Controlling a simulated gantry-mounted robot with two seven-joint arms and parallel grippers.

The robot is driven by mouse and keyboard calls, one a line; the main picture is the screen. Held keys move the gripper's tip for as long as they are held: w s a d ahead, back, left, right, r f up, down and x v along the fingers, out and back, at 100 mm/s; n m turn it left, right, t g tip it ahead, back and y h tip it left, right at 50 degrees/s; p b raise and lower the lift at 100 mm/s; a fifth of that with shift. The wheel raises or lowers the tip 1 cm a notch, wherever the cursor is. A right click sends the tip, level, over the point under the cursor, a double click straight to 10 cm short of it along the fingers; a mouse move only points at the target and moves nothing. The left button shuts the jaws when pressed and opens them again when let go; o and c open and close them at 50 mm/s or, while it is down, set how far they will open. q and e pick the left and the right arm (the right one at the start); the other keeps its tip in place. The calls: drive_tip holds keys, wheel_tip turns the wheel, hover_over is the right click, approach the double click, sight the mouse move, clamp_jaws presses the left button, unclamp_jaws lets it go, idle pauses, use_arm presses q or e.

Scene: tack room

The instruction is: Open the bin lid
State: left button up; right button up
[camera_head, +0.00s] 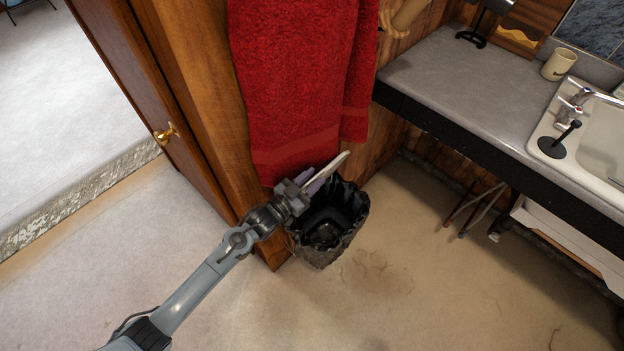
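A black bin (321,248) stands on the floor below a red towel, against the wooden wall. Its dark inside shows from above. A thin pale flat piece (327,174), which looks like the bin lid seen nearly edge-on, is raised and tilted over the bin's back left rim. My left gripper (314,182) is at the bin's back left rim, right beside this pale piece. Its fingers are small and partly overlap the piece, so I cannot tell whether they touch it or are shut. My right gripper is not in view.
A red towel (296,80) hangs just behind the bin. A wooden door (150,110) with a brass handle is at the left. A grey counter (470,85) with a sink (603,150) is at the right. The floor in front of the bin is clear.

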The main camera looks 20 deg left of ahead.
use_arm(q)
clamp_jaws()
idle(0.3)
drive_tip(key=d, duration=0.1)
drive_tip(key=d+f, duration=0.1)
drive_tip(key=s+d, duration=0.1)
drive_tip(key=shift+s+f, duration=0.1)
drive_tip(key=shift+f, duration=0.15)
unclamp_jaws()
drive_tip(key=shift+a, duration=0.1)
drive_tip(key=shift+r, duration=0.1)
